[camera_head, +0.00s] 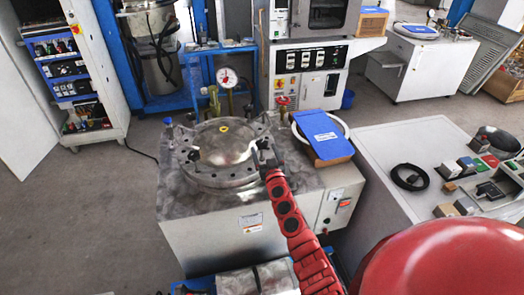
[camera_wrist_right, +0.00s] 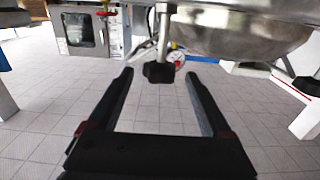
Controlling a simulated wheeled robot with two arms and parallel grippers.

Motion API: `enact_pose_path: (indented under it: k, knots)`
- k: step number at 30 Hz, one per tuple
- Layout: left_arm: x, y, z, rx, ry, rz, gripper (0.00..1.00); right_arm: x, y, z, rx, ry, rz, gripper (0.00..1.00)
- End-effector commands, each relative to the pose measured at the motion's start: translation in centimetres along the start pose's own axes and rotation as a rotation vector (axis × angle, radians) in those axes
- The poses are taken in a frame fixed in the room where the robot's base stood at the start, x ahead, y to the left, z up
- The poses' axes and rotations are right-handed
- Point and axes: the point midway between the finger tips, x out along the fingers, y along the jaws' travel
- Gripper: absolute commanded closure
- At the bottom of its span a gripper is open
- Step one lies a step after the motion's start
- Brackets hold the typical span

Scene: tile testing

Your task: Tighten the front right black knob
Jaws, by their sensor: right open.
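The steel vessel with a round bolted lid (camera_head: 222,148) sits on top of a grey machine (camera_head: 215,235) in the head view. A black knob (camera_wrist_right: 158,73) on a metal rod shows in the right wrist view, beside the curved steel body (camera_wrist_right: 245,35). My right gripper (camera_head: 267,160) is at the right front edge of the lid and hides part of it. In the wrist view the right gripper (camera_wrist_right: 158,78) is open, with the knob in line with the gap at its fingertips. I cannot tell whether they touch. Another black knob (camera_head: 194,155) is at the lid's left. My left gripper is out of view.
A blue book-like board (camera_head: 322,134) lies right of the lid, next to a red valve handle (camera_head: 283,101). A pressure gauge (camera_head: 227,77) stands behind. A white table (camera_head: 400,148) with a black cable coil (camera_head: 411,177) is at right. Floor at left is clear.

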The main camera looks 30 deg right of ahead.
Motion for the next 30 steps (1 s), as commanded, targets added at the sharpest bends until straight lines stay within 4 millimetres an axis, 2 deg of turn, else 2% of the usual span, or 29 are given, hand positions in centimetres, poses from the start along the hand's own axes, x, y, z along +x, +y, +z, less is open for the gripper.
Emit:
enact_pose_path:
  k: [1, 7, 20, 23, 30]
  knots:
    - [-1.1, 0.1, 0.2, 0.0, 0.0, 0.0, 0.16, 0.9, 0.0, 0.2, 0.002, 0.006, 0.001, 0.17]
    - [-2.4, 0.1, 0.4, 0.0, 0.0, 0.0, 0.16, 3.0, 0.1, 0.1, 0.002, 0.003, 0.004, 0.17]
    - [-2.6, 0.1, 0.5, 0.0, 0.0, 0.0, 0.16, 3.8, 0.0, -0.1, 0.0, 0.002, 0.0, 0.17]
    - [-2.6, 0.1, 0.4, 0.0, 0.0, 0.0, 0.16, 3.8, 0.0, -0.1, 0.0, 0.002, 0.0, 0.31]
    - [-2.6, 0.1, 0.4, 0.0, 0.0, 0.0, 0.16, 3.8, 0.0, -0.1, 0.0, 0.002, 0.0, 0.74]
